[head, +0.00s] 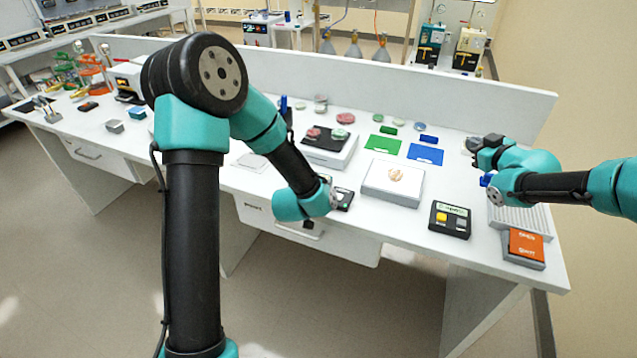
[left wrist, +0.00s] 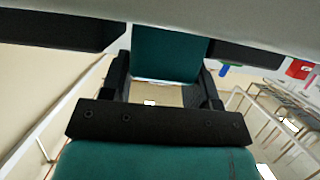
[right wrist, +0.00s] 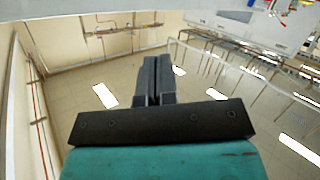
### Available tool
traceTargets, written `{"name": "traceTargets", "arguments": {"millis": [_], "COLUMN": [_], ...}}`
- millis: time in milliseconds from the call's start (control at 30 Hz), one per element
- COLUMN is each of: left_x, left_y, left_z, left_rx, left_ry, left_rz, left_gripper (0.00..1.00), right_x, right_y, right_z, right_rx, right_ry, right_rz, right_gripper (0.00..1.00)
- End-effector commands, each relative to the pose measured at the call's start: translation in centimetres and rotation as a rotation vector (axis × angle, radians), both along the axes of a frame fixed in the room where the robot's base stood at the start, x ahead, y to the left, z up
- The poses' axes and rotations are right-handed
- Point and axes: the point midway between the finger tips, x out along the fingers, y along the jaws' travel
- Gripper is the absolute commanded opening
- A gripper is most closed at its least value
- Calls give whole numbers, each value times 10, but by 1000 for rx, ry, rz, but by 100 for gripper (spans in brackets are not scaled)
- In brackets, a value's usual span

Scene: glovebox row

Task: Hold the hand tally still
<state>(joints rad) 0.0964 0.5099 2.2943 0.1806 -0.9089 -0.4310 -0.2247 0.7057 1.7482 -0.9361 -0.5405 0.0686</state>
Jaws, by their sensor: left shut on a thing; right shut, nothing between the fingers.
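My left gripper is mostly hidden behind my own wrist in the head view. My right gripper (head: 480,152) is over the right end of the table. In the right wrist view the right gripper (right wrist: 153,75) is shut and empty.
A white box with a tan item on top (head: 392,184) and a black box with yellow and grey buttons (head: 450,218) stand right of the left wrist. An orange-topped block (head: 525,246) lies near the right corner. Green (head: 383,144) and blue (head: 425,154) mats lie behind.

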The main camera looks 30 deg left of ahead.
Motion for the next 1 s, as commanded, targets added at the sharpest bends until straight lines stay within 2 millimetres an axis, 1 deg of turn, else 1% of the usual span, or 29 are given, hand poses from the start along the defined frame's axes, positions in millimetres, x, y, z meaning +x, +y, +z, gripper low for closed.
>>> {"name": "traceTargets", "arguments": {"millis": [33, 167, 200, 267, 300, 500, 700, 767, 800, 1000], "left_x": [0, 0, 0, 0, 0, 0, 0, 0, 0, 0], "left_y": [0, 0, 0, 0, 0, 0, 0, 0, 0, 0], "left_z": [0, 0, 0, 0, 0, 0, 0, 0, 0, 0], "left_rx": [0, 0, 0, 0, 0, 0, 0, 0, 0, 0], "left_ry": [0, 0, 0, 0, 0, 0, 0, 0, 0, 0], "left_rz": [0, 0, 0, 0, 0, 0, 0, 0, 0, 0], "left_gripper": [30, 30, 30, 30, 30, 30, 30, 30, 30, 30], "right_x": [0, -4, -6, -11, -14, -39, -71, -82, -89, -126], "right_y": [20, 67, 81, 103, 117, 184, 244, 260, 271, 317], "right_z": [6, 20, 23, 29, 31, 40, 38, 36, 34, 19], "right_rx": [-42, -157, -191, -240, -274, -427, -568, -605, -632, -746], "right_ry": [-61, -232, -285, -368, -422, -700, -984, -1071, -1128, -1417], "right_rz": [60, 220, 268, 341, 390, 630, 871, 942, 990, 1230], "right_gripper": [0, 0, 0, 0, 0, 0, 0, 0, 0, 0]}}
